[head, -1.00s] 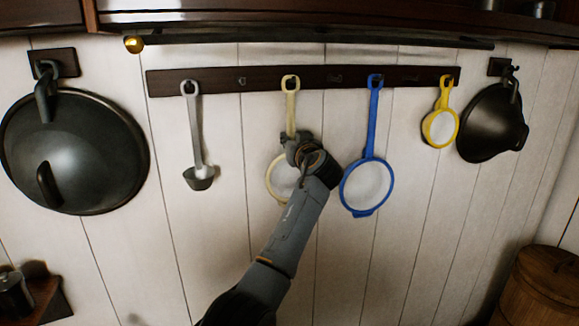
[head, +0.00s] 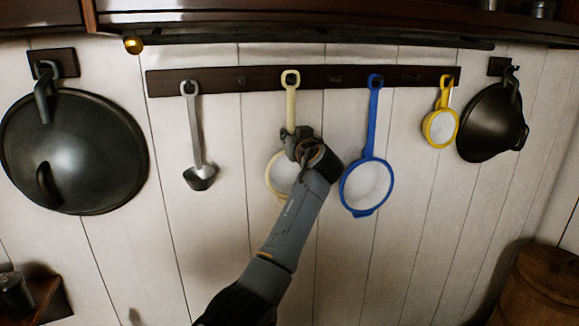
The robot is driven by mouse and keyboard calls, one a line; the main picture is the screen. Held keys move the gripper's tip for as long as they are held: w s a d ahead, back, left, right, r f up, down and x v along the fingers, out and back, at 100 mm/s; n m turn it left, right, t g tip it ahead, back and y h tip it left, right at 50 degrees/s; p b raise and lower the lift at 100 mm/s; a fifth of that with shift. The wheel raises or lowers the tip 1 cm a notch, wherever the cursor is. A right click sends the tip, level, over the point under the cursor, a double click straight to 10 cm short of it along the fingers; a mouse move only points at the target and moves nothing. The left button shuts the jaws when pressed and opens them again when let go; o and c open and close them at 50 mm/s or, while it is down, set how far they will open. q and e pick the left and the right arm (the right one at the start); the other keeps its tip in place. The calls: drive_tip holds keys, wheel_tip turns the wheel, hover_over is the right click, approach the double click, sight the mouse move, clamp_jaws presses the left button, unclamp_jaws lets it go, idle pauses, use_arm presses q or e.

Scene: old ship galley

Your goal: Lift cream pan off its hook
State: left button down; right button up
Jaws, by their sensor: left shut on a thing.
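The cream pan (head: 276,184) hangs in front of the dark hook rail (head: 217,80), with its long handle upright and the handle's ring (head: 290,78) in front of the rail. I cannot tell whether the ring is still around its hook. My left gripper (head: 297,143) is shut on the lower part of the handle, just above the round pan body. The gripper and wrist cover the right part of the pan body. My right gripper is not in view.
A blue-rimmed pan (head: 366,186) hangs close to the right of my left wrist. A grey ladle (head: 197,150) hangs to the left, a small yellow pan (head: 440,128) farther right. Dark lidded pans hang at the far left (head: 75,150) and right (head: 487,125). A shelf overhangs above.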

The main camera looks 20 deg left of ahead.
use_arm(q)
drive_tip(key=shift+s+d+r, duration=0.1)
drive_tip(key=b+v, duration=0.2)
drive_tip(key=v, duration=0.6)
drive_tip(key=shift+s+b, duration=0.15)
drive_tip(key=shift+b, duration=0.15)
idle(0.7)
drive_tip(key=shift+d, duration=0.1)
drive_tip(key=b+v, duration=0.2)
drive_tip(key=v, duration=0.4)
idle(0.4)
